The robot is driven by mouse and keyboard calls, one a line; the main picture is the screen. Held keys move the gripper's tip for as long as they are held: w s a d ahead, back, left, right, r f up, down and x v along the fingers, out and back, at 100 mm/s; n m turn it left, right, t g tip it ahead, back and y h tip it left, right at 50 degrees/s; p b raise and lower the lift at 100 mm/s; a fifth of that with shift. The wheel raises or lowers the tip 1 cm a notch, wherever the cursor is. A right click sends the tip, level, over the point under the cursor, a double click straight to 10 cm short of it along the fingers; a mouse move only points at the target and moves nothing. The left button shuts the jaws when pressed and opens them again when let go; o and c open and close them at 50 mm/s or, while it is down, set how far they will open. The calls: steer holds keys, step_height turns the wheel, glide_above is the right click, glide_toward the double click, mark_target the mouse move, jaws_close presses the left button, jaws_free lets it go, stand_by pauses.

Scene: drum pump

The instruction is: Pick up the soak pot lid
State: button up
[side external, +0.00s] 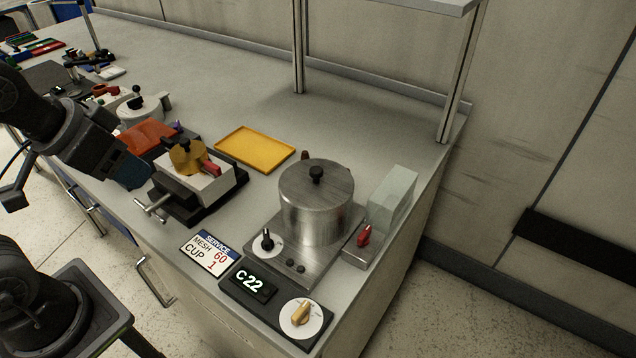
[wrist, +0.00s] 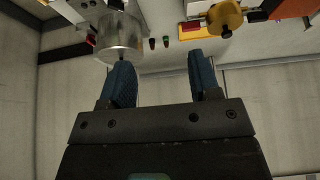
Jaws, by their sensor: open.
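The soak pot lid (side external: 298,182) is a round grey metal disc with a small black knob (side external: 316,173) on top. It sits flat on the steel soak pot (side external: 318,215), which stands on a metal base unit. The pot also shows upside down at the upper left in the wrist view (wrist: 118,38), beyond my left finger. My gripper (wrist: 159,60) is open and empty, with blue-padded fingers apart. In the side view my gripper is at the left, across the vise from the pot and well away from the lid.
A vise (side external: 195,190) holding a white block and yellow knob stands between my gripper and the pot. A yellow tray (side external: 255,149) lies behind. A grey-green block (side external: 391,197) with a red handle stands right of the pot. A C22 display and dial sit in front. Shelf posts rise behind.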

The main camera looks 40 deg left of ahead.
steer(key=w+d+r+m+g, duration=0.1)
steer(key=w+d+r+m, duration=0.1)
steer(key=w+r+m, duration=0.3)
steer(key=m+g, duration=0.5)
steer(key=m, duration=0.8)
glide_above(316, 169)
step_height(316, 169, down, 3)
step_height(316, 169, down, 14)
steer(key=shift+r, duration=0.15)
steer(key=shift+c, duration=0.2)
steer(key=shift+r, duration=0.1)
jaws_close()
